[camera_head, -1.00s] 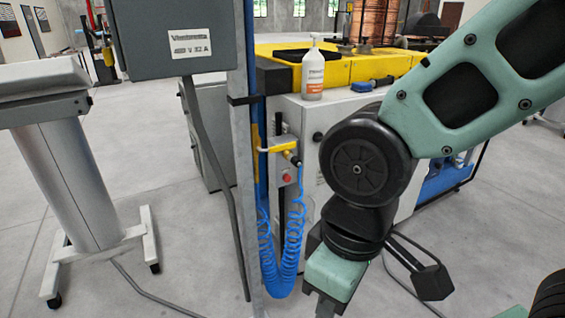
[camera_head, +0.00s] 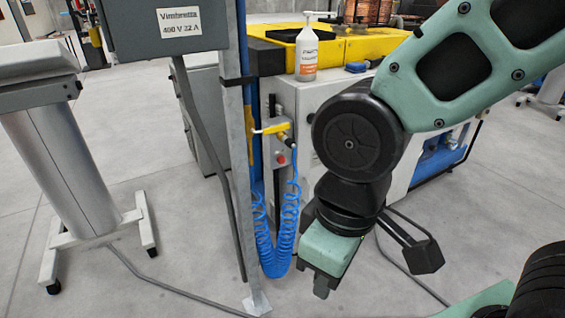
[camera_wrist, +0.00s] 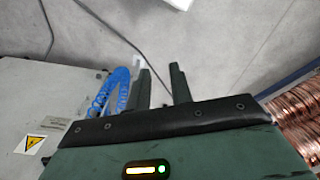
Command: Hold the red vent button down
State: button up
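The button cannot be made out in the wrist view.
A blue coiled hose (camera_head: 276,250) hangs below the box, left of my gripper. A metal post (camera_head: 238,170) and a grey cable stand left of it. A white machine cabinet (camera_head: 316,105) with a spray bottle (camera_head: 307,55) is behind. Copper coils (camera_wrist: 300,120) show in the wrist view.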

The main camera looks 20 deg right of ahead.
grip_shut()
dwell(1.4)
